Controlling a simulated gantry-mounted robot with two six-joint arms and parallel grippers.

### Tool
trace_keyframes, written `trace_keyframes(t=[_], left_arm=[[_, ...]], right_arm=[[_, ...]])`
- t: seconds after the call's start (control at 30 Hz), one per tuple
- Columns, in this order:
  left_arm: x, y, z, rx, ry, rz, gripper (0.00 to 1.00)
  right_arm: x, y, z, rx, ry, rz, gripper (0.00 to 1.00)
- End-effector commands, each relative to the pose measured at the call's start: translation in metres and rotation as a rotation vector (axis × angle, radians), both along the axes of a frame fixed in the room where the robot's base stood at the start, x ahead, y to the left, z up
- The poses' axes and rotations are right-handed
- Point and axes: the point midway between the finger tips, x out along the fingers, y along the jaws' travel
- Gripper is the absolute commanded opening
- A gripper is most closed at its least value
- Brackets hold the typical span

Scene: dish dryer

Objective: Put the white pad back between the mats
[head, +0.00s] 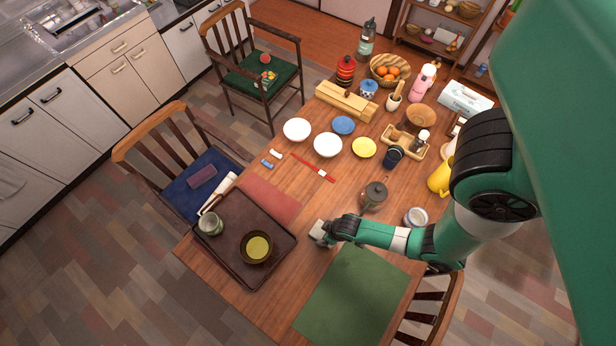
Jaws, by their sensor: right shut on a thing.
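My right gripper (320,233) is low over the table, in the gap between the red mat (272,200) and the green mat (352,296). It is shut on a small pale thing that looks like the white pad (316,229). The gripper hides most of this pad, and I cannot tell whether it touches the table. The red mat lies flat, partly under a dark tray. The green mat lies flat near the table's front edge. My left gripper is not in view.
The dark tray (225,268) holds a green cup (210,223) and a bowl (257,246). A glass pot (374,195) stands just behind my right gripper. A white-and-blue cup (416,217) is near my forearm. Plates and a red strip (314,168) lie farther back.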

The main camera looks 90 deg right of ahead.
Motion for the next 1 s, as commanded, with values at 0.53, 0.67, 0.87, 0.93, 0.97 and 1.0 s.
trace_keyframes(t=[0.53,0.67,0.87,0.93,0.97,1.0], left_arm=[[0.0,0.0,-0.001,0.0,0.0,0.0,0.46],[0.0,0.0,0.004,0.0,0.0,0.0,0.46],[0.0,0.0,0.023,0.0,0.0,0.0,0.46],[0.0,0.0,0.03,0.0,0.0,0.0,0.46],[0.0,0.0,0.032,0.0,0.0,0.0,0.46],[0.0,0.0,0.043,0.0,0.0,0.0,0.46]], right_arm=[[0.0,0.0,-0.002,0.0,0.0,0.0,1.0],[-0.001,0.0,0.005,0.0,0.0,0.0,1.0],[-0.009,0.006,0.044,-0.001,-0.001,0.002,1.0],[-0.013,0.008,0.062,0.0,-0.001,0.003,1.0],[-0.015,0.009,0.069,0.0,-0.001,0.002,1.0],[-0.018,0.011,0.082,0.0,0.0,0.001,1.0]])
